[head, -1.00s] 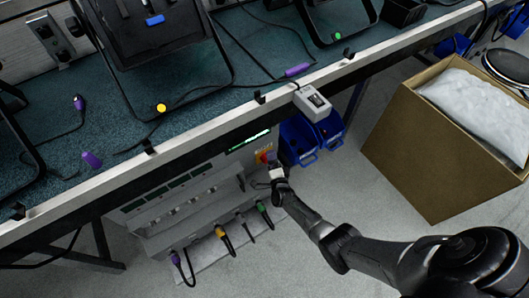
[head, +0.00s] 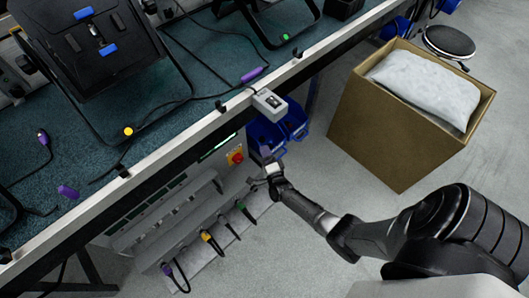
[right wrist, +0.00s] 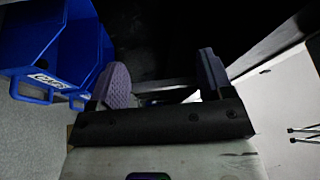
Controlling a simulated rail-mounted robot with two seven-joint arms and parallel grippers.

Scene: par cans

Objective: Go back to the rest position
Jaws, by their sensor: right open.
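My right gripper (head: 262,178) is in front of the grey panel unit (head: 180,215) under the bench, near its red rotary switch (head: 236,157). In the right wrist view the two grey finger pads of my right gripper (right wrist: 166,85) stand apart with nothing between them. Blue bins (right wrist: 50,45) show at the left of that view, beside the gripper. My left gripper is not in any view.
The bench (head: 230,50) runs diagonally, carrying par cans (head: 95,40) and purple-ended cables. A small grey switch box (head: 270,103) sits on its front edge. Blue bins (head: 290,125) hang below. A cardboard box (head: 385,130) with a white bag stands right. Bare floor lies between.

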